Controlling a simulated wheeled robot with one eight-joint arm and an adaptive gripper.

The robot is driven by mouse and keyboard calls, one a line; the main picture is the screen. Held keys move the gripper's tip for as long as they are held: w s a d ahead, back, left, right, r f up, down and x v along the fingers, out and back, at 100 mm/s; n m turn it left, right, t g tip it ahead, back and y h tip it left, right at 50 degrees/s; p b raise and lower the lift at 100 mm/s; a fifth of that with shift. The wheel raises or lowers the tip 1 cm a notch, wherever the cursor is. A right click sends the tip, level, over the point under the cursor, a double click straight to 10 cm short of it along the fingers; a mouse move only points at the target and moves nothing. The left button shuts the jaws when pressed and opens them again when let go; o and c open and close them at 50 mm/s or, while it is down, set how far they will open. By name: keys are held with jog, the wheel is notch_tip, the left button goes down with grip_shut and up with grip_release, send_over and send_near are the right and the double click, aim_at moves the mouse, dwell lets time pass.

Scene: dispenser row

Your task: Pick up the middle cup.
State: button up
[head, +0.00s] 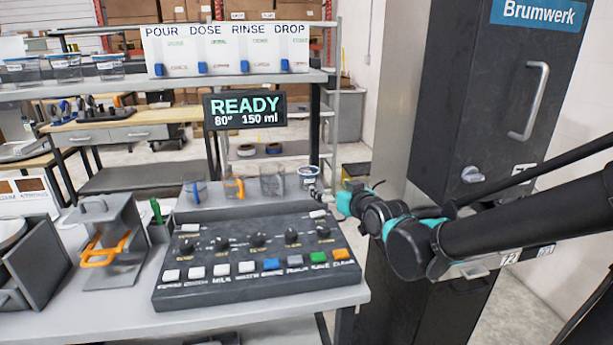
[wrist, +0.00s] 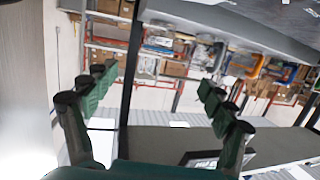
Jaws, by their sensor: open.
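Three clear cups stand in a row on the grey ledge behind the button panel in the head view. The left cup (head: 195,190) has a blue handle, the middle cup (head: 234,188) an orange one, and the right cup (head: 272,181) looks grey. The wrist view is turned over; an orange handle, apparently the middle cup's (wrist: 257,66), shows near its upper right. My gripper (head: 328,198) is right of the row, apart from the cups. In the wrist view my gripper (wrist: 157,82) has its fingers spread wide with nothing between them.
A small white tub (head: 308,177) stands right of the cups, close to my gripper. The button panel (head: 255,262) fills the table front. A READY display (head: 245,110) hangs above the cups. A grey stand (head: 105,240) is at left, a dark cabinet (head: 480,110) at right.

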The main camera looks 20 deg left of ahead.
aim_at(305, 172)
jog(key=x, duration=1.7)
jog(key=shift+w, duration=0.35)
jog(key=shift+c, duration=0.4)
jog(key=c, duration=1)
